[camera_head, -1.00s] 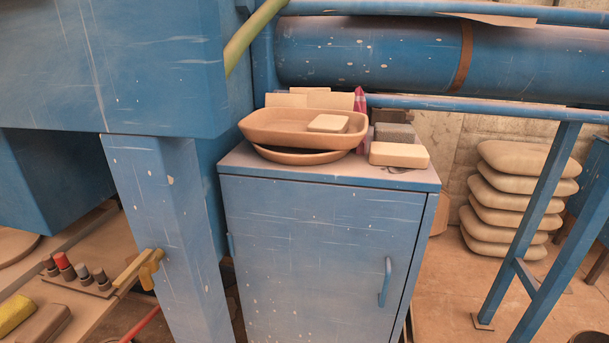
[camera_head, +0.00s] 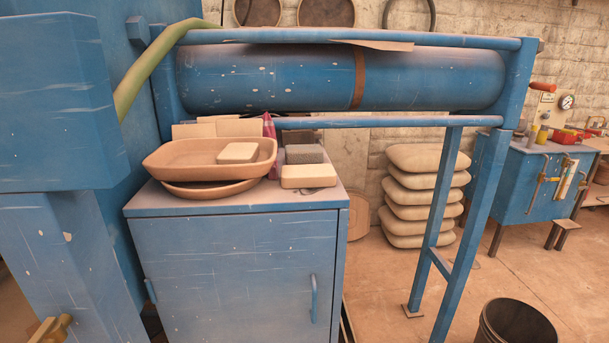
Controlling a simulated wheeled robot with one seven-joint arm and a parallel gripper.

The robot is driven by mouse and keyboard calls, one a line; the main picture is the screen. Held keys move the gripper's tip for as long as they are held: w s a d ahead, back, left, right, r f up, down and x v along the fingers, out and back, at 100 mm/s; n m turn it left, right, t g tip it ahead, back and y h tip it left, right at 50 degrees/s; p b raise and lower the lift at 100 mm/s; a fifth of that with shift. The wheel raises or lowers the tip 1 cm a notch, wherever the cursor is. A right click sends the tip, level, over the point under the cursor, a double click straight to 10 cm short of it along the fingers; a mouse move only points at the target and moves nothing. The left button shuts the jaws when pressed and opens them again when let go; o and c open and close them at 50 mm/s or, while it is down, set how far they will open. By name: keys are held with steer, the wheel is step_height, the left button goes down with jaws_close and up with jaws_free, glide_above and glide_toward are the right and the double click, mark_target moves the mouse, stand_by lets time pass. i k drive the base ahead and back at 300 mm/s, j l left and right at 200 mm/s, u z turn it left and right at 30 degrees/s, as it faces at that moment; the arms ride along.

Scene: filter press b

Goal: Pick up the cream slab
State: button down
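Several cream pieces show on top of a blue cabinet (camera_head: 235,265). One small cream slab (camera_head: 238,153) lies in the upper of two stacked tan trays (camera_head: 173,160). A thicker cream block (camera_head: 309,176) lies flat at the cabinet top's right side, in front of a dark grey block (camera_head: 304,154). Cream flat pieces (camera_head: 228,127) stand at the back behind the trays, partly hidden by them. I cannot tell which one the task names. My gripper is not in view.
A blue cylinder and rails (camera_head: 340,78) run behind and above the cabinet top. A blue machine body (camera_head: 55,110) stands close on the left. A slanted blue leg (camera_head: 465,235), stacked pale sacks (camera_head: 420,200) and a dark bucket (camera_head: 515,328) are to the right. Floor shows between them.

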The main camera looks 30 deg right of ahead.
mark_target(308, 175)
steer(key=i+l+z, duration=0.25)
steer(key=i+l, duration=0.2)
steer(key=l, duration=0.3)
steer(key=i+l+z, duration=0.25)
steer(key=i+l, duration=0.3)
steer(key=l, duration=0.1)
